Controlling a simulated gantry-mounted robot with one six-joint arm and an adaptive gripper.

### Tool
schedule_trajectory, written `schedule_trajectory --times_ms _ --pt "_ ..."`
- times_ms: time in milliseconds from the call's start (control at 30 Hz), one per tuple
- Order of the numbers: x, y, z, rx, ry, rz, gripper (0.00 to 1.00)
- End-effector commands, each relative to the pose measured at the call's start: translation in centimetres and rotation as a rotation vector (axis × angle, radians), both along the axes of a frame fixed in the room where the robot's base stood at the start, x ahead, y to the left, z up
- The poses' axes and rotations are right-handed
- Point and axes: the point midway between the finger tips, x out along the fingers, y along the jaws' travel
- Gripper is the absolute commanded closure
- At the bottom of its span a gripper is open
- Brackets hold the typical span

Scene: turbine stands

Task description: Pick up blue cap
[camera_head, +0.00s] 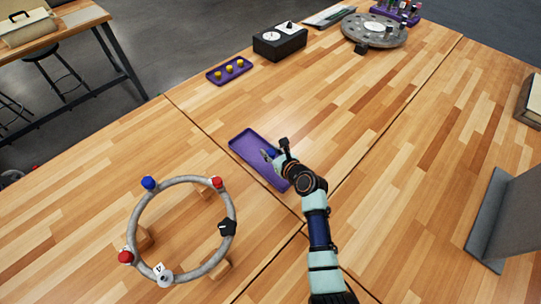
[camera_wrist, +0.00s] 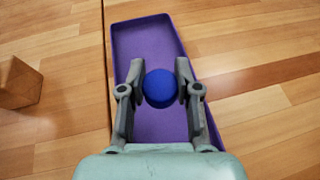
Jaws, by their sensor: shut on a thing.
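My gripper (camera_wrist: 159,88) is shut on a blue cap (camera_wrist: 159,87), with one finger on each side of it in the wrist view. The cap is round and sits between the fingertips, over a purple tray (camera_wrist: 146,30). I cannot tell whether the cap touches the tray floor. In the head view my gripper (camera_head: 275,154) is over the same purple tray (camera_head: 242,140), and the cap (camera_head: 272,154) is partly hidden by the fingers. Another blue cap (camera_head: 149,183) is on the grey ring (camera_head: 133,217) at the left.
The ring also carries red caps (camera_head: 125,257), a black piece (camera_head: 228,227) and a white piece (camera_head: 165,275). A purple tray with yellow pieces (camera_head: 229,71) and a black box (camera_head: 280,42) stand farther back. A grey panel (camera_head: 505,220) stands at the right.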

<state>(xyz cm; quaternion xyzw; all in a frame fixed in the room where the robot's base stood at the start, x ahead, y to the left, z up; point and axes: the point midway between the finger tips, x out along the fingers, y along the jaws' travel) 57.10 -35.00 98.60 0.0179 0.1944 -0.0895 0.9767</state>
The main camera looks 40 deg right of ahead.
Motion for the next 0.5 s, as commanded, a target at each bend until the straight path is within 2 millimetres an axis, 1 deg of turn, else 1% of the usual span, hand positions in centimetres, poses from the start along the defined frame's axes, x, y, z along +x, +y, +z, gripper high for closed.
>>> schedule_trajectory --times_ms 33,200,333,400,500 --pt "0.0 0.0 2.7 -0.005 -0.004 0.0 0.85" --pt "0.0 0.0 8.4 -0.004 -0.003 0.0 0.85" --pt "0.1 0.0 11.8 -0.004 -0.003 0.0 0.85" --pt "0.0 0.0 13.0 -0.003 -0.002 0.0 0.85" --pt "0.0 0.0 14.2 0.0 -0.001 0.0 0.85"
